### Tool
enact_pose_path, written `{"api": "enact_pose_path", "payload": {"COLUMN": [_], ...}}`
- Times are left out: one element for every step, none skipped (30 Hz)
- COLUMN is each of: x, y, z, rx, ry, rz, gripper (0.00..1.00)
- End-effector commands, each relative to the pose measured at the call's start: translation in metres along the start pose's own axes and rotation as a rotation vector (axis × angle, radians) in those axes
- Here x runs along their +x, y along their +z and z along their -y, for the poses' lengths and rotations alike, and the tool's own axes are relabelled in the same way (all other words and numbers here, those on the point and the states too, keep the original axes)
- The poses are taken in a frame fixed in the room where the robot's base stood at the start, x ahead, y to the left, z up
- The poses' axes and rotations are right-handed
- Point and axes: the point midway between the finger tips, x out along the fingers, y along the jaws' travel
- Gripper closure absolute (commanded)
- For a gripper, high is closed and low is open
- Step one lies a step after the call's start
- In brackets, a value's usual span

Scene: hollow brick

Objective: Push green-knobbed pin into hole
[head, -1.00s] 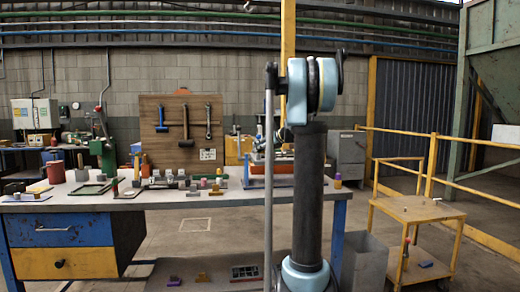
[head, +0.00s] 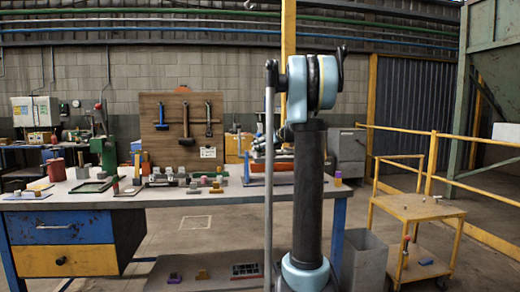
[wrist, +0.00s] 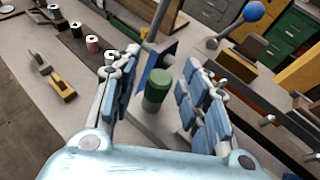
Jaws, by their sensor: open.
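The green-knobbed pin (wrist: 157,88) stands in the wrist view with its green cylindrical knob up. It is between the two blue-padded fingers of my gripper (wrist: 164,82), which is open. Gaps show between the knob and both finger pads, so I see no grip on it. The pin's shank and the hole are hidden below the knob. In the head view my own arm blocks the middle of the bench, and I cannot make out the pin there.
The grey workbench (head: 150,200) carries several small blocks and fixtures at left. In the wrist view a blue ball-ended lever (wrist: 253,11) rises at upper right and metal rods stand near the right finger. A yellow cart (head: 415,208) stands at right.

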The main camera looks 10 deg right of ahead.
Motion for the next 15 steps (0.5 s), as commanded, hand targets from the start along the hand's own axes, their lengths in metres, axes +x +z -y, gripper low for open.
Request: {"api": "enact_pose_path", "payload": {"x": [-0.003, -0.005, -0.009, -0.012, -0.017, -0.023, -0.028, -0.033, -0.041, -0.047, -0.053, -0.061, -0.067, -0.072, -0.079], "y": [-0.001, -0.001, -0.001, -0.001, -0.001, -0.001, -0.001, -0.001, -0.001, -0.001, -0.001, -0.001, -0.001, -0.001, -0.001], "z": [0.001, 0.002, 0.002, 0.002, 0.002, 0.002, 0.002, 0.001, 0.002, 0.002, 0.002, 0.001, 0.002, 0.002, 0.001], "rx": [0.0, 0.001, 0.001, 0.001, 0.001, 0.001, 0.001, 0.001, 0.002, 0.002, 0.002, 0.002, 0.001, 0.001, 0.001], "ry": [-0.003, -0.004, -0.005, -0.005, -0.006, -0.005, -0.005, -0.004, -0.005, -0.006, -0.005, -0.004, -0.005, -0.005, -0.004], "rz": [0.0, 0.0, 0.0, 0.0, 0.0, 0.0, 0.0, 0.0, 0.0, 0.0, -0.001, -0.001, -0.001, -0.001, -0.001], "gripper": [0.55, 0.55, 0.55, 0.55, 0.55, 0.55, 0.55, 0.55, 0.55, 0.55, 0.55, 0.55, 0.55, 0.55, 0.55]}}
